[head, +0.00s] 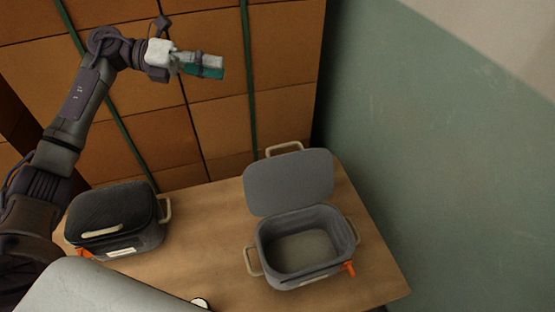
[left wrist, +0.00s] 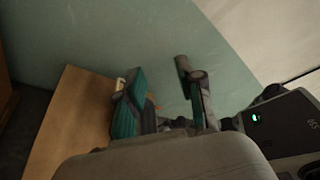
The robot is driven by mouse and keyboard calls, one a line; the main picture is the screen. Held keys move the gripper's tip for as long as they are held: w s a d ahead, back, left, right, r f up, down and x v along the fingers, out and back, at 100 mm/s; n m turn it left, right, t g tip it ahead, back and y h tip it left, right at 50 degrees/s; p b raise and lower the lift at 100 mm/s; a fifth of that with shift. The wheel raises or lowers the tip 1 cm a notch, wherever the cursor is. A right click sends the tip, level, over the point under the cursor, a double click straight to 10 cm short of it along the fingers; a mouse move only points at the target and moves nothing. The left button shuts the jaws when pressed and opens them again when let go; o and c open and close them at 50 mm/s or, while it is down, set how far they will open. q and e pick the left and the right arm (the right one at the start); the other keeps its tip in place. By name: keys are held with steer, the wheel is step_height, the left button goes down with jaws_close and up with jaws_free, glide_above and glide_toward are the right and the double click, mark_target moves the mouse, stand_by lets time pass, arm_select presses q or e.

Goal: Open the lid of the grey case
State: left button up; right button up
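The grey case (head: 268,265) stands on the table at the right in the head view. Its lid (head: 289,181) is raised and tilted back behind the box, with a cream handle at its far edge. The inside looks empty. My left gripper (head: 205,66) is well above and away from the case, toward the upper left. In the left wrist view its two fingers (left wrist: 163,95) stand apart with nothing between them. A small cream piece shows by the left finger, mostly hidden. My right gripper is in neither view.
A black case (head: 112,213) with a closed lid stands at the left of the wooden table (head: 200,240). Stacked brown boxes (head: 225,115) with green straps stand behind. A green and cream wall (head: 430,130) is at the right. Table between the cases is clear.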

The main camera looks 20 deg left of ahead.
arm_select(q)
step_height(320, 180, down, 20)
steer(key=d+b, duration=0.1)
steer(key=b, duration=1.6)
steer(key=x, duration=1.2)
steer(key=shift+w+d, duration=0.3)
steer(key=shift+d, duration=0.05)
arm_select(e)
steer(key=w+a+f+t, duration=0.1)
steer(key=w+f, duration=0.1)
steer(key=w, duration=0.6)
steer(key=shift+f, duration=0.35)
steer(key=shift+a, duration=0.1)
arm_select(q)
jaws_close()
